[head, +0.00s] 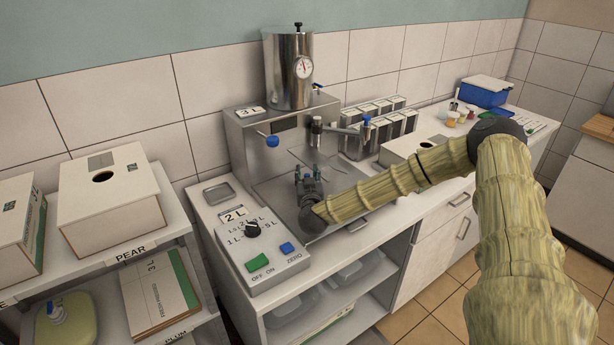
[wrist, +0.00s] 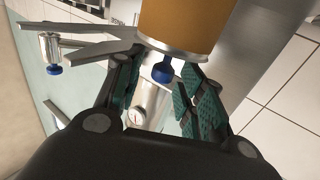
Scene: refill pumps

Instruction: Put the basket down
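I cannot make out a basket for certain in either view. A blue knob (wrist: 162,72) and the gauge (wrist: 138,117) show through the gap.
A control panel (head: 258,238) with a dial lies in front. A steel tank (head: 288,70) stands behind. Several metal bins (head: 380,125) and a white box (head: 420,150) stand to the right. Cartons (head: 108,195) fill the left shelf. A blue box (head: 485,92) is far right.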

